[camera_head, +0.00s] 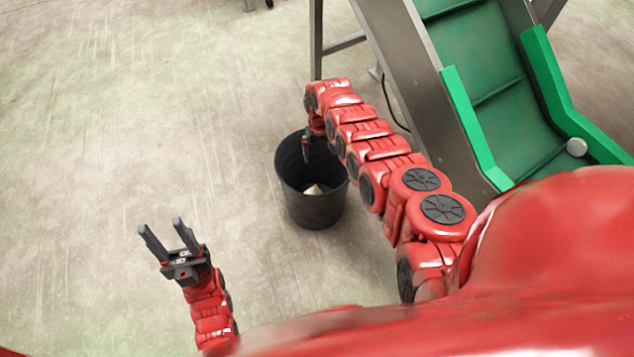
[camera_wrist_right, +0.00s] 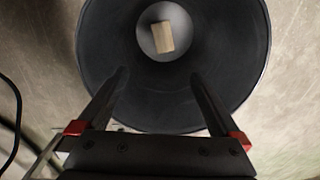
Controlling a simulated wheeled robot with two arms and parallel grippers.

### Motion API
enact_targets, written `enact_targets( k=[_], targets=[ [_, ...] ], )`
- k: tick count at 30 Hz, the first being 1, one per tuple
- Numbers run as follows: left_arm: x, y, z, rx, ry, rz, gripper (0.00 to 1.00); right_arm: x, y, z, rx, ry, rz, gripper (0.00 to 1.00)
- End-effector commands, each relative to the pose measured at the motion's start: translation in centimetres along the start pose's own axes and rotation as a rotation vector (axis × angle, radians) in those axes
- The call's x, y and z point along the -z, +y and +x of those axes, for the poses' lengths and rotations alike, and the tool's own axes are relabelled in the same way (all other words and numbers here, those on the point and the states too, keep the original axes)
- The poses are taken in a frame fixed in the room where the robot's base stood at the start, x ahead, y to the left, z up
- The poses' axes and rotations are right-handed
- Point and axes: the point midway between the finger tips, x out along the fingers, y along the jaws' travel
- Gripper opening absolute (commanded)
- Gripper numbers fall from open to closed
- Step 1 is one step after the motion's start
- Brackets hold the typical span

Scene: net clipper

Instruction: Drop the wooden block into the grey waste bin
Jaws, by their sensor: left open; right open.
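The wooden block (camera_wrist_right: 163,37) lies inside the grey waste bin (camera_wrist_right: 245,65), on its bottom, in the right wrist view. In the head view the bin (camera_head: 312,208) stands on the floor, and the pale block (camera_head: 313,190) shows low inside it. My right gripper (camera_wrist_right: 158,75) is open and empty, its two fingers apart over the near side of the bin's mouth. In the head view my right gripper (camera_head: 306,150) points down over the bin, partly hidden by its own arm. My left gripper (camera_head: 160,228) is open and empty above the floor, left of the bin.
A conveyor with a green belt (camera_head: 485,75) and metal frame stands right of the bin, close to my right arm. A dark cable (camera_head: 390,105) hangs beside its frame. The concrete floor (camera_head: 130,110) on the left is clear.

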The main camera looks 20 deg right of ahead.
Motion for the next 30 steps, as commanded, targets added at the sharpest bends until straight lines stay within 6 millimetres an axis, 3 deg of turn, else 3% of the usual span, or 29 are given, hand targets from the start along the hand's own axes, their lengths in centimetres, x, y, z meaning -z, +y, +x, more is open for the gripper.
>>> enact_targets(
  k=[3,7,22,30],
  targets=[
    [0.5,-0.1,2.8,0.000,0.001,0.000,0.50,0.1,0.0,-3.2,0.003,0.005,0.003,1.00],
    [0.7,-0.2,4.0,0.000,0.000,0.000,0.50,0.2,0.1,-5.5,0.002,0.008,0.004,1.00],
    [1.0,-0.3,5.8,0.000,0.000,0.000,0.50,0.2,0.0,-14.4,0.001,0.010,0.002,1.00],
    [1.0,-0.3,5.9,0.000,0.000,0.000,0.50,0.1,0.0,-16.4,0.001,0.005,0.000,1.00]
  ],
)
